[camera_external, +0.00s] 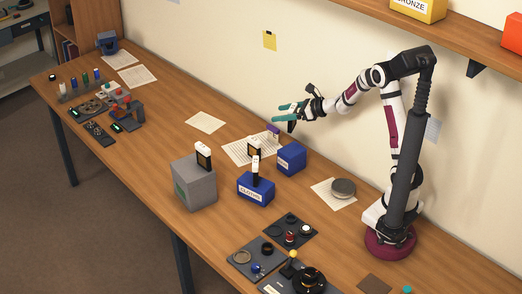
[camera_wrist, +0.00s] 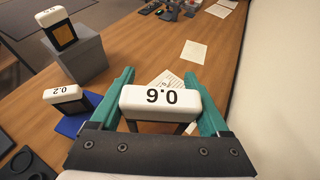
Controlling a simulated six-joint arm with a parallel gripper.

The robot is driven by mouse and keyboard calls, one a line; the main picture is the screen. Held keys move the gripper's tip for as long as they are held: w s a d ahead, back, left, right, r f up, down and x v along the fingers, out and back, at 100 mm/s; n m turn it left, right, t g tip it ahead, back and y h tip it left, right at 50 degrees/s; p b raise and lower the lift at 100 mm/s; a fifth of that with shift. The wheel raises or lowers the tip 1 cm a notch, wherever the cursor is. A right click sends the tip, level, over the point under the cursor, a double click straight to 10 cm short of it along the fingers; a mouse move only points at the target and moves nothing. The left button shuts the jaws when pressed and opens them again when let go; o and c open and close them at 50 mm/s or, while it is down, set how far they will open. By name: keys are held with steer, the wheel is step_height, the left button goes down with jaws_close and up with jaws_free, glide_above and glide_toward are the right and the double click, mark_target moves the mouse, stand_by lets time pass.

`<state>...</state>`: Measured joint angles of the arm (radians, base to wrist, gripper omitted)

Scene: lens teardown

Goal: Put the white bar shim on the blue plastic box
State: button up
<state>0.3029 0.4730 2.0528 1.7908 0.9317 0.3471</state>
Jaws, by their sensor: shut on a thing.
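My gripper (camera_external: 289,112), with teal fingers, is raised above the back of the table. In the wrist view my gripper (camera_wrist: 162,100) is shut on a white bar shim (camera_wrist: 160,101) whose top digits appear upside down, perhaps 0.6. A dark part shows below its white top. One blue box (camera_external: 255,188), labelled CLOTHS, has an upright white-topped shim (camera_external: 254,149) on or just behind it. In the wrist view a blue surface (camera_wrist: 72,126) lies beneath a white shim marked 0.2 (camera_wrist: 62,95).
A grey box (camera_external: 193,184) carries another white-topped shim (camera_external: 203,149). Dark trays (camera_external: 256,258) with lens parts lie in front. Papers (camera_external: 205,122) lie on the table, with bare wood to the left.

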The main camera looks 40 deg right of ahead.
steer(key=shift+m+h, duration=0.4)
steer(key=shift+h, duration=0.2)
steer(key=f, duration=0.6)
steer(key=d+f, duration=0.1)
steer(key=f, duration=0.2)
steer(key=shift+w+f, duration=0.15)
steer(key=shift+f, duration=0.15)
steer(key=o, duration=1.2)
steer(key=shift+f, duration=0.1)
